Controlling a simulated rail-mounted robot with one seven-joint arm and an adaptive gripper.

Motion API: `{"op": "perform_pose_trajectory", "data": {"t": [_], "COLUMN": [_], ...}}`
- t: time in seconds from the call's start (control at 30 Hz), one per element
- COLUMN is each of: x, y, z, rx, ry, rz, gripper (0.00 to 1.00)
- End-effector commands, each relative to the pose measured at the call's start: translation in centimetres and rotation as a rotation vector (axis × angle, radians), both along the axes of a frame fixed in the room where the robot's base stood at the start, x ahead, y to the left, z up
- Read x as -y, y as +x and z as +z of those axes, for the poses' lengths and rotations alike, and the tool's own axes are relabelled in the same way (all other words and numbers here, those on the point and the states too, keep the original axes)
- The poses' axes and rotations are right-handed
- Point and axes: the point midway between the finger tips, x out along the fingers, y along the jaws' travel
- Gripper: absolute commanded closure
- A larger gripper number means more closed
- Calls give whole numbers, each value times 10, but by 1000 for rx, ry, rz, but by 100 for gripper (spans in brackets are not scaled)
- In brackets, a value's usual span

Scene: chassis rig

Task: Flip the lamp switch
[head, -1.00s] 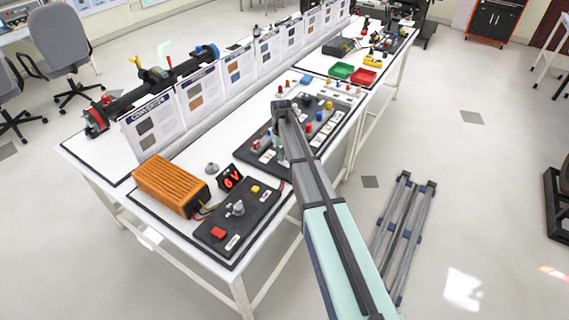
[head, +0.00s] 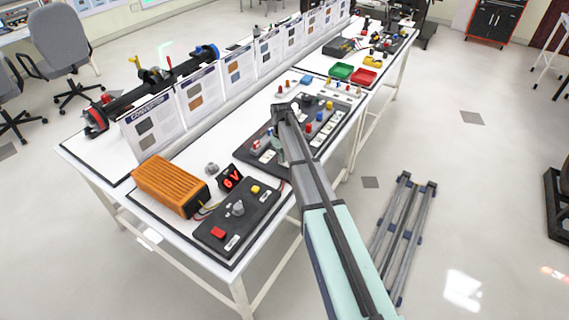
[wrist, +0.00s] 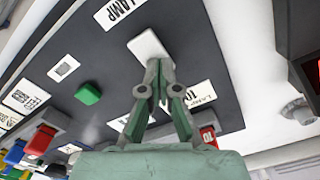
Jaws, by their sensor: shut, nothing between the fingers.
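The dark switch panel (head: 244,156) lies on the white table and carries several coloured parts. In the wrist view, a white rocker-like piece (wrist: 147,46) sits on the panel (wrist: 190,50) under a white label reading "LAMP" (wrist: 118,12). My gripper (wrist: 160,68) is shut and empty. Its fingertips are at the lower edge of the white piece; whether they touch it I cannot tell. In the head view, my gripper (head: 279,156) points down over the panel, and my arm hides part of the panel.
A green button (wrist: 88,94) and other coloured parts are on the panel near my gripper. An orange box (head: 170,186), a 6V display (head: 231,178) and a dark control board (head: 237,215) stand at the table's near end. Upright cards (head: 195,95) line the back.

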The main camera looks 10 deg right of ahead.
Motion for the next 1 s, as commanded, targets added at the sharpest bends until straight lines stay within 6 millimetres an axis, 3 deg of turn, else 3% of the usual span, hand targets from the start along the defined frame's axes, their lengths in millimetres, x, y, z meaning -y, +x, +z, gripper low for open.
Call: {"op": "perform_pose_trajectory", "data": {"t": [0.37, 1.0], "x": [0, 0], "y": [-1, 0], "z": [1, 48], "rx": [-2, -1], "ry": [0, 0], "rz": [0, 0], "gripper": [100, 100]}}
